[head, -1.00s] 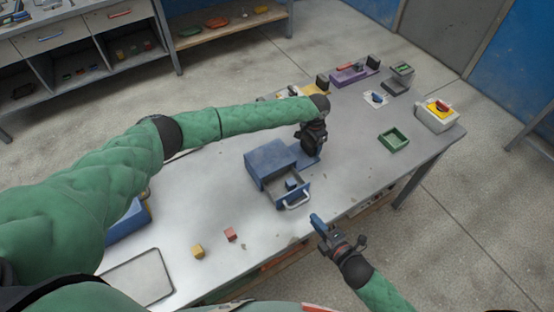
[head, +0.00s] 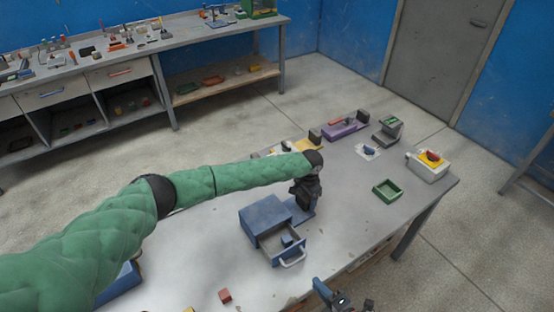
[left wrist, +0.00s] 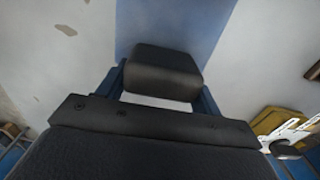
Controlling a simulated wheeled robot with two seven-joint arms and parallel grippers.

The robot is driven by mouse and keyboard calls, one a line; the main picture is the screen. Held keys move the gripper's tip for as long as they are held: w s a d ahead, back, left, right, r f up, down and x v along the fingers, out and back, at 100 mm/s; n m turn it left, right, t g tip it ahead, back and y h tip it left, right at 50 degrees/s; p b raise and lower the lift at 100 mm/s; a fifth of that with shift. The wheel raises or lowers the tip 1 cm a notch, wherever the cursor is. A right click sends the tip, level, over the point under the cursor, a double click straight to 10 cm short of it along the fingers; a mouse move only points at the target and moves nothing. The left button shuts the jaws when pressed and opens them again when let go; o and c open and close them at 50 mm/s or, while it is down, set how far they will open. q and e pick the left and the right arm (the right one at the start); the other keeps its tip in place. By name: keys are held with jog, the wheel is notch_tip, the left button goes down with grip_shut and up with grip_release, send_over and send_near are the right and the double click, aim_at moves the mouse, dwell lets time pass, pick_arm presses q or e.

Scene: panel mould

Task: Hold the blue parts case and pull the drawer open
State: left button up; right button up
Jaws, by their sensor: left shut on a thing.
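The blue parts case (head: 264,213) stands on the grey table. Its drawer (head: 273,250) is pulled out toward the front, with a light handle (head: 293,259) and a small blue block (head: 287,241) inside. My left gripper (head: 304,203) is at the case's far right side, over its blue base plate. In the left wrist view its blue fingers stand either side of a black block (left wrist: 163,70) above the blue plate (left wrist: 178,22), and it is shut on it. My right gripper (head: 330,294) is at the bottom edge, in front of the drawer and clear of the handle; its jaws are partly cut off.
A red cube (head: 225,296) lies at the table's front. A green tray (head: 387,192), a white and yellow box (head: 430,166) and a purple holder (head: 344,127) stand to the right and back. The table (head: 345,225) right of the case is clear.

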pick_arm(q)
jog(key=o, duration=1.4)
jog(key=shift+c, duration=0.2)
jog(key=shift+r, duration=0.1)
